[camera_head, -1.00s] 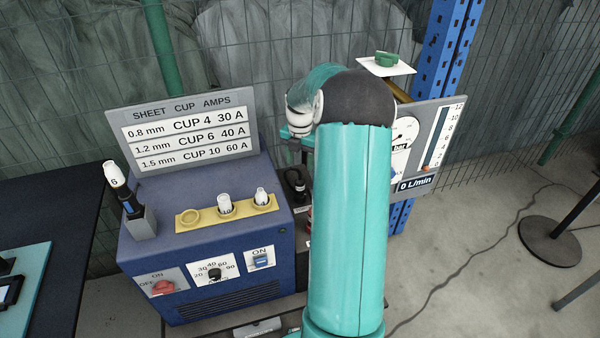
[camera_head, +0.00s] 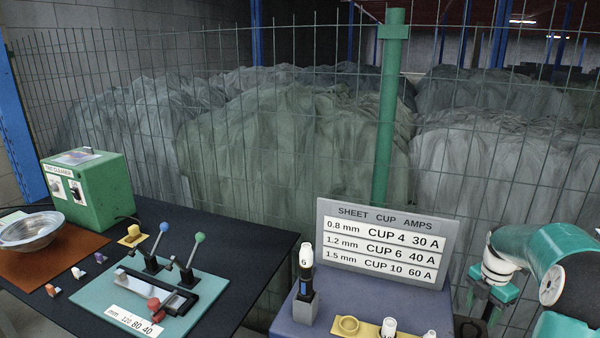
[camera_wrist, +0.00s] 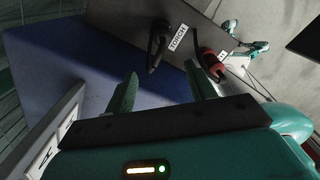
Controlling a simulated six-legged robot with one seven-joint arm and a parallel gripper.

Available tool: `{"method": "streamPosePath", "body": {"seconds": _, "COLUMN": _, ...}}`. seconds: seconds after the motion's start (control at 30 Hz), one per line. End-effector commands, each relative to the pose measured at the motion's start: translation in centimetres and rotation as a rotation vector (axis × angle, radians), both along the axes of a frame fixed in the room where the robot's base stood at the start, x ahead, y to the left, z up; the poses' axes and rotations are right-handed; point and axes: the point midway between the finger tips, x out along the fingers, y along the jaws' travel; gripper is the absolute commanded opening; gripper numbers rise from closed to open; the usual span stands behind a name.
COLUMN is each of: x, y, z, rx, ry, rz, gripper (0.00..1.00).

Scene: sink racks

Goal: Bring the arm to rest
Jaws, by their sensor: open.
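My teal arm (camera_head: 562,268) is bent at the right edge of the head view, its white-ringed wrist pointing down beside the blue machine's sign. In the wrist view my gripper (camera_wrist: 163,88) is open, its two teal fingers wide apart with nothing between them. Beyond the fingers are the blue machine's side (camera_wrist: 75,75), a black cable or holder (camera_wrist: 157,45) by a "TORCH" label (camera_wrist: 178,37), and a red and black clamp-like part (camera_wrist: 212,65). The fingertips look clear of these, though the exact gap cannot be told.
The blue machine (camera_head: 285,322) carries a cup chart (camera_head: 385,245), a torch (camera_head: 306,275) marked 6 and a yellow cup holder (camera_head: 349,327). Left, a dark table (camera_head: 250,255) bears a teal lever fixture (camera_head: 100,298), green box (camera_head: 95,190) and metal bowl (camera_head: 30,232). Wire fence stands behind.

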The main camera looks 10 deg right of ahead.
Motion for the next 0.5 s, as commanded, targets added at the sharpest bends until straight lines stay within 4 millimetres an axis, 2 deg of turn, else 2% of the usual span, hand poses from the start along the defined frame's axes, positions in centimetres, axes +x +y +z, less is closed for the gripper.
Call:
{"method": "streamPosePath", "body": {"seconds": 0.03, "x": 0.5, "y": 1.6, "z": 1.4, "rx": -0.016, "ry": -0.009, "rz": -0.031, "gripper": 0.55}}
{"method": "streamPosePath", "body": {"seconds": 0.23, "x": 0.6, "y": 8.8, "z": 6.5, "rx": -0.069, "ry": -0.062, "rz": -0.267, "gripper": 0.55}}
{"method": "streamPosePath", "body": {"seconds": 0.5, "x": -1.6, "y": 18.3, "z": 12.0, "rx": -0.083, "ry": -0.179, "rz": -0.616, "gripper": 0.55}}
